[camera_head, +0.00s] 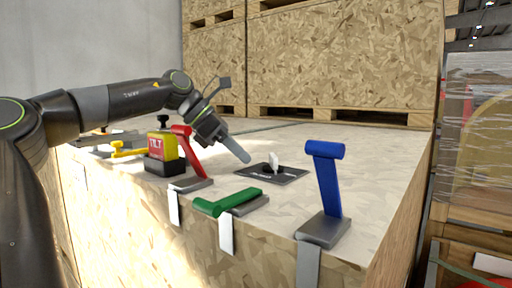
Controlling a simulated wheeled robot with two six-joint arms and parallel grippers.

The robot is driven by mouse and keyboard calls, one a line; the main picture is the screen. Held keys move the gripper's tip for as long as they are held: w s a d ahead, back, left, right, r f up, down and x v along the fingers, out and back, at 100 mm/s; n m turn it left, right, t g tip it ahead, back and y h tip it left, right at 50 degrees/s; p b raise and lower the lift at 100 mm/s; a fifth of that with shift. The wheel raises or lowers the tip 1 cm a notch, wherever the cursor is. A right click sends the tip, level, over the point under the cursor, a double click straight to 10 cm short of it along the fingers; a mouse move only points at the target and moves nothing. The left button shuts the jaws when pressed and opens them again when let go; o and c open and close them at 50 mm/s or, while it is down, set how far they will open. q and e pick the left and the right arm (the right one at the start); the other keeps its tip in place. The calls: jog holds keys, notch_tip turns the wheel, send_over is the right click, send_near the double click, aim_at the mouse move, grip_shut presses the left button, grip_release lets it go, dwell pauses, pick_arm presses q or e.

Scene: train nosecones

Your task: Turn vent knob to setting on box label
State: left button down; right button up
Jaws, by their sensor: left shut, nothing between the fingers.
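The vent knob (274,160) is a small pale upright grip on a dark round base. It sits on a flat dark plate (285,175) with small light markings that I cannot read. My left gripper (247,158) comes in from the left with its grey fingers shut and empty. Its tips are just left of the knob and appear apart from it. A yellow box (162,146) on a black base carries a red label that seems to read "TLT". I cannot make out a knob setting on any label. My right gripper is not in view.
A red lever (188,143) and a blue lever (327,185) stand up near the front edge. A green lever (226,202) lies low between them. A yellow lever (128,150) is at the left. Large wooden crates (340,55) stand behind. The crate top (380,145) is clear at right.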

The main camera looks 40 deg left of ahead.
aim_at(270, 163)
pick_arm(q)
jog(key=shift+w+d+r+p, duration=0.3)
jog(key=shift+w+d+p, duration=0.35)
jog(key=shift+w, duration=0.25)
jog(key=shift+w+d+p, duration=0.45)
jog(key=shift+d, duration=0.05)
jog(key=shift+w+f, duration=0.1)
